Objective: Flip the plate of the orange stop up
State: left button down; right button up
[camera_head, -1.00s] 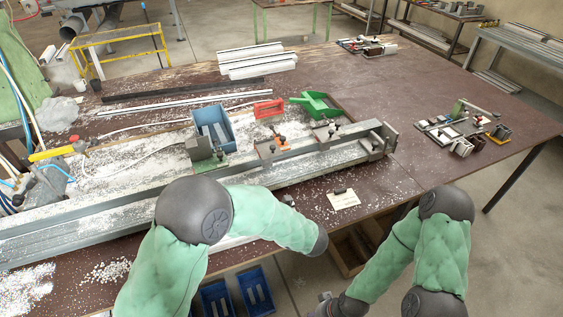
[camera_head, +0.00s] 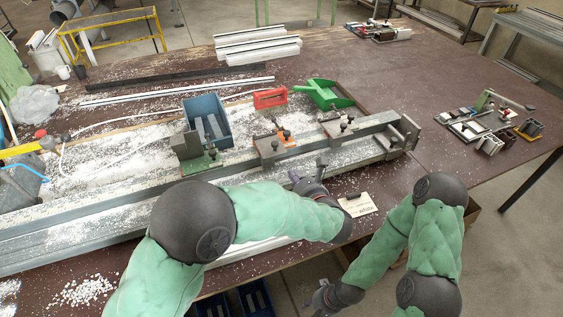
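The orange stop (camera_head: 286,139) sits on the long grey clamp rail, between the green stop (camera_head: 202,160) and another stop (camera_head: 338,128) further right. It has an orange base, dark knobs and a grey block or plate (camera_head: 267,148) at its left; the plate's exact tilt is too small to tell. My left gripper (camera_head: 307,172) is in front of the rail, to the lower right of the orange stop and apart from it. Its fingers look spread and empty. My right gripper (camera_head: 320,296) hangs low at the table's front edge; its fingers are unclear.
A paper card (camera_head: 357,205) lies right of my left gripper. White chips cover much of the table; its right part (camera_head: 440,90) is largely clear.

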aim_at(270, 147)
pick_arm(q)
jog(key=b+x, duration=0.3)
jog(key=x, duration=0.5)
jog(key=shift+w+a+f, duration=0.1)
jog(key=shift+w+f, duration=0.15)
jog(key=shift+f, duration=0.05)
jog(key=shift+w+a+f, duration=0.1)
jog(key=shift+w+a, duration=0.15)
jog(key=shift+w, duration=0.35)
